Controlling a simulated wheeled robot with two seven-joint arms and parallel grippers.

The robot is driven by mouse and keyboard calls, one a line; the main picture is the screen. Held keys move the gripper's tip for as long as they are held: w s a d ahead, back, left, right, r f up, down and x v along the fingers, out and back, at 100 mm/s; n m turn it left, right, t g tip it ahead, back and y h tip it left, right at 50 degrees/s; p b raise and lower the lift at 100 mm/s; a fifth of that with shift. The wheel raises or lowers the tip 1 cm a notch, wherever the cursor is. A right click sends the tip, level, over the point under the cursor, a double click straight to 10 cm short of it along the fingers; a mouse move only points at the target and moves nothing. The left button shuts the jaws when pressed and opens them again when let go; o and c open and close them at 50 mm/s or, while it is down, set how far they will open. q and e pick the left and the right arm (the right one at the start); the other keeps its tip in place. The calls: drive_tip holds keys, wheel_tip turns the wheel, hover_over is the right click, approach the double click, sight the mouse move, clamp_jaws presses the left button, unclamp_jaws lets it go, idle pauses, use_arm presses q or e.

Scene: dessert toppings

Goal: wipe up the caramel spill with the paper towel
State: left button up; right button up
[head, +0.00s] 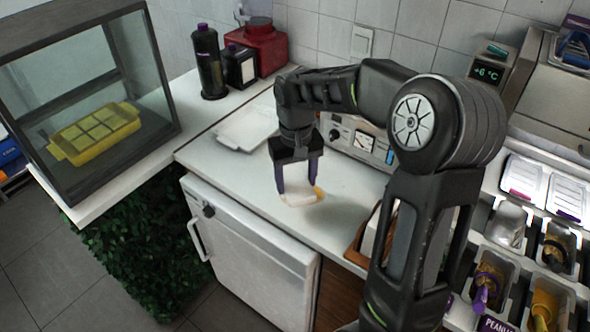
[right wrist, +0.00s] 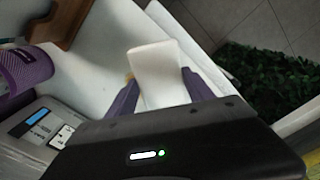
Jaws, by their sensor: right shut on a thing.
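My right gripper (head: 297,183) points down over the white counter and is shut on a white folded paper towel (head: 297,197). The towel is low, at or just above the counter top; exact contact is hard to tell. The caramel spill (head: 319,196) shows as a yellow-orange patch at the towel's right edge, and the towel hides the rest of it. In the right wrist view the towel (right wrist: 160,72) sits between the purple fingers, with a bit of caramel (right wrist: 128,78) at its left side. My left gripper is not in view.
A white tray (head: 228,134) lies on the counter behind the gripper. A control panel (head: 358,140) stands at the back, and a wooden-edged box (head: 357,245) sits at the right. Topping bins (head: 508,217) line the far right. A glass case (head: 35,85) is at left.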

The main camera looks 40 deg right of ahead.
drive_tip(key=shift+s+f+m, duration=0.2)
drive_tip(key=shift+m, duration=0.4)
drive_tip(key=shift+w+m, duration=0.3)
drive_tip(key=shift+m, duration=0.2)
